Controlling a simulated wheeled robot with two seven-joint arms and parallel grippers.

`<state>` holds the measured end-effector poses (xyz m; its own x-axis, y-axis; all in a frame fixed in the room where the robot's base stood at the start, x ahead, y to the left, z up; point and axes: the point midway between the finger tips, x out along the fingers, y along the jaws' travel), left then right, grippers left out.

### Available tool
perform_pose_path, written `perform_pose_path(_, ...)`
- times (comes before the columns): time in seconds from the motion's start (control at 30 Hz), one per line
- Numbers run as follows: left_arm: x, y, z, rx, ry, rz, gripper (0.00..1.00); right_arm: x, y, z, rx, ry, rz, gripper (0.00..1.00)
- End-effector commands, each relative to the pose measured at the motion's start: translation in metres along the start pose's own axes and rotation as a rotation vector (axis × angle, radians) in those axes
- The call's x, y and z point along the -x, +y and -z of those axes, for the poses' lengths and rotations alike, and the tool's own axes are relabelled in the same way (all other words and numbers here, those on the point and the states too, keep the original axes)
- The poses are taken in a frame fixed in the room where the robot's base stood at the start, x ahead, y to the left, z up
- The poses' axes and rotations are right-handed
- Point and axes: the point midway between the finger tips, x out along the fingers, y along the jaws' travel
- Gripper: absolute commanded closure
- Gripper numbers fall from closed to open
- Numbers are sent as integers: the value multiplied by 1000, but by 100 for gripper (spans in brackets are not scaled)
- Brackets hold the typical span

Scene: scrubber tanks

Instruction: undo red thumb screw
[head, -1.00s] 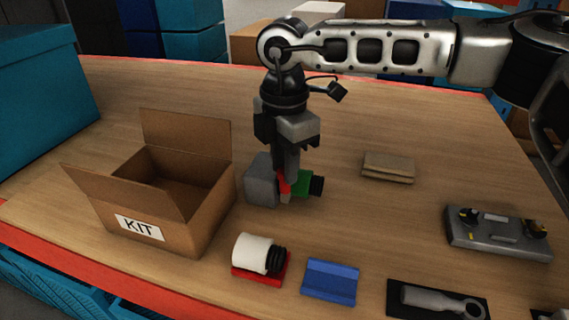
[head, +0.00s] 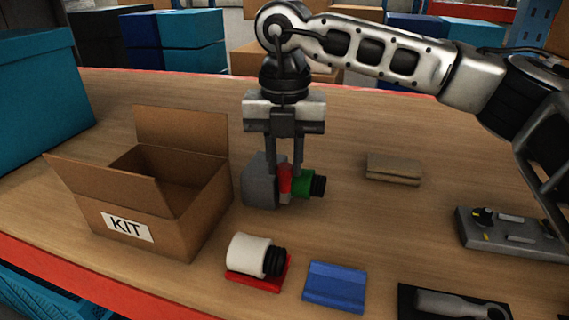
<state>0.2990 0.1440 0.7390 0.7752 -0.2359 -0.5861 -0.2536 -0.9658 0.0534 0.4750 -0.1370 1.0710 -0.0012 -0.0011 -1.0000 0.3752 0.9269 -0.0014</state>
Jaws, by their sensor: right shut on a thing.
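The red thumb screw (head: 285,179) sits on the right side of a grey block (head: 259,184), with a green collar (head: 303,182) and a black end piece (head: 319,187) to its right. My right gripper (head: 285,172) points straight down from above, its two fingers shut on the red thumb screw. The fingers hide part of the screw. The grey block rests on the wooden table. My left gripper is not in view.
An open cardboard box marked KIT (head: 128,226) stands left of the block. In front are a white roll on a red base (head: 253,256) and a blue holder (head: 335,285). Brown folded pads (head: 394,169) and a grey control box (head: 510,232) lie to the right.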

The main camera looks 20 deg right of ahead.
Motion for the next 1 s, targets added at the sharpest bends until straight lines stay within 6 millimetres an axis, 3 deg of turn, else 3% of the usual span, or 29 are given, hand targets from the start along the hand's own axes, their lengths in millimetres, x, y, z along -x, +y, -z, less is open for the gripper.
perform_pose_path(1.0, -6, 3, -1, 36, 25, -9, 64, 2, 0, -2, 961, -7, -2, 98)
